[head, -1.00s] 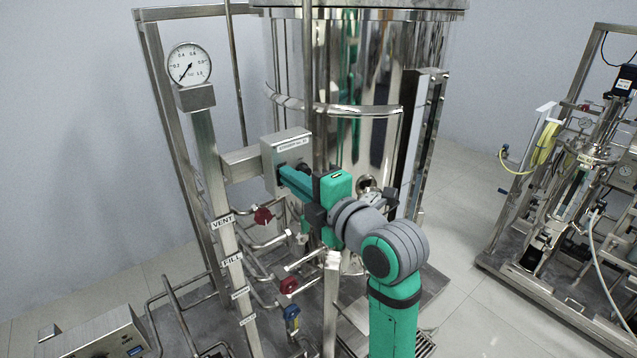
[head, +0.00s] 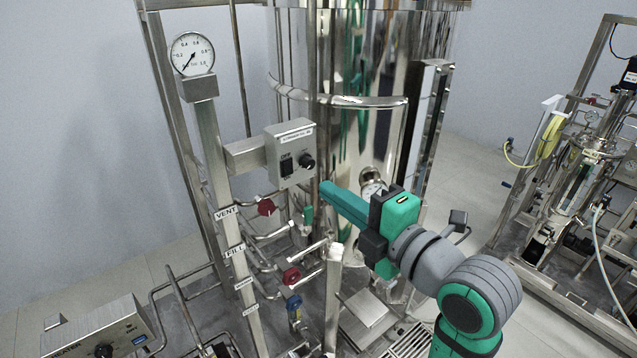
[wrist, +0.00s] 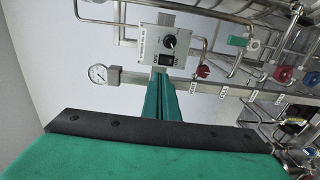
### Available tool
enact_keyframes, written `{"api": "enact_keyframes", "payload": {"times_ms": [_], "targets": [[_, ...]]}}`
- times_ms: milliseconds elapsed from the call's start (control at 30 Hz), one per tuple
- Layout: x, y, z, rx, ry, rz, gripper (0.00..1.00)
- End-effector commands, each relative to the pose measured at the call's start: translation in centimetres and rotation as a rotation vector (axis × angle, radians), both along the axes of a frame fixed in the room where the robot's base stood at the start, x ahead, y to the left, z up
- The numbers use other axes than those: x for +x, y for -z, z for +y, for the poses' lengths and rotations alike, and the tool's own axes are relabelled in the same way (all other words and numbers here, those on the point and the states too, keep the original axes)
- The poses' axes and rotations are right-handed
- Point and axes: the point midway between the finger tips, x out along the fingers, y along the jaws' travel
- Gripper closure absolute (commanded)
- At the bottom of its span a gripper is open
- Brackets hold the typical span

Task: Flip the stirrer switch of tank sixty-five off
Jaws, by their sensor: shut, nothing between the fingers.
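The stirrer control box (head: 273,172) is a grey metal box on a bracket arm in front of the tank (head: 345,130). Its face carries a black rocker switch (head: 287,167) at the left and a round black knob (head: 307,161) at the right. A label strip on its top is too small to read surely. Which way the rocker is tipped I cannot tell. My gripper (head: 327,188) is shut and empty, to the right of and below the box, apart from it. In the wrist view the box (wrist: 146,47) and its rocker (wrist: 166,60) show beyond the shut fingers (wrist: 160,82).
A pressure gauge (head: 192,54) stands on a post at the left, with VENT and FILL labels below. Red valve handles (head: 266,207) and pipes lie under the box. A heater box (head: 100,335) sits at the lower left. Another skid (head: 570,190) stands at the right.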

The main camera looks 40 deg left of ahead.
Motion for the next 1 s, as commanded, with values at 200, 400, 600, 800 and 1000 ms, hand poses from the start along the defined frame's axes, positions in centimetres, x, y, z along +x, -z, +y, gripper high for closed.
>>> {"api": "enact_keyframes", "payload": {"times_ms": [200,400,600,800,1000], "targets": [[-0.3,-0.2,-2.2,0.0,0.006,0.0,1.0],[-0.4,-0.2,-2.6,0.0,0.006,0.0,1.0],[-0.4,-0.2,-2.5,0.0,0.006,0.0,1.0],[-0.4,-0.2,-2.4,0.0,0.005,0.0,1.0],[0.7,1.1,-2.7,0.065,0.047,0.088,1.0]]}}
